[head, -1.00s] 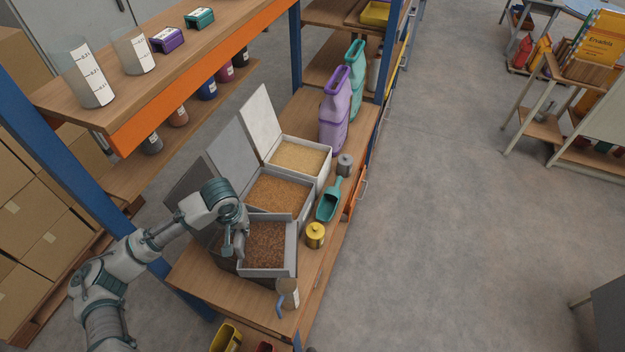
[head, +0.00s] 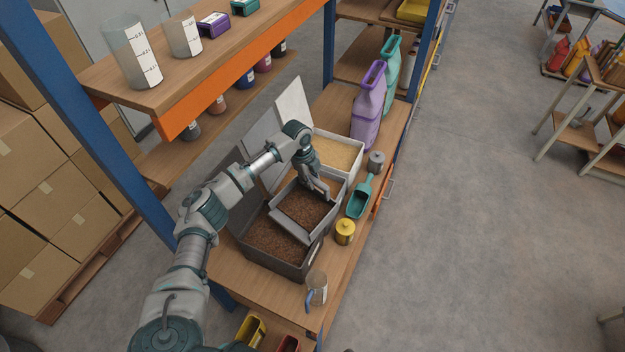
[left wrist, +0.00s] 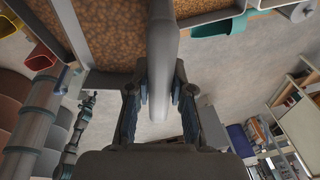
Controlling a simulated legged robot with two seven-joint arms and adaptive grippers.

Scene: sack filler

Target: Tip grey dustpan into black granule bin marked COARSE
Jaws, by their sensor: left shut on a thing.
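My left gripper (head: 317,186) is shut on the handle of the grey dustpan (head: 322,229), and the handle also shows between the fingers in the left wrist view (left wrist: 163,60). The dustpan carries dark brown granules. It hangs over the back part of the front black bin (head: 300,270) and hides part of the middle bin. The black bin is open, with its lid raised, and holds similar brown granules. I cannot read any COARSE mark. My right gripper is not in view.
A pale bin (head: 357,168) of light granules stands behind. An upper shelf (head: 215,65) with beakers overhangs on the left.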

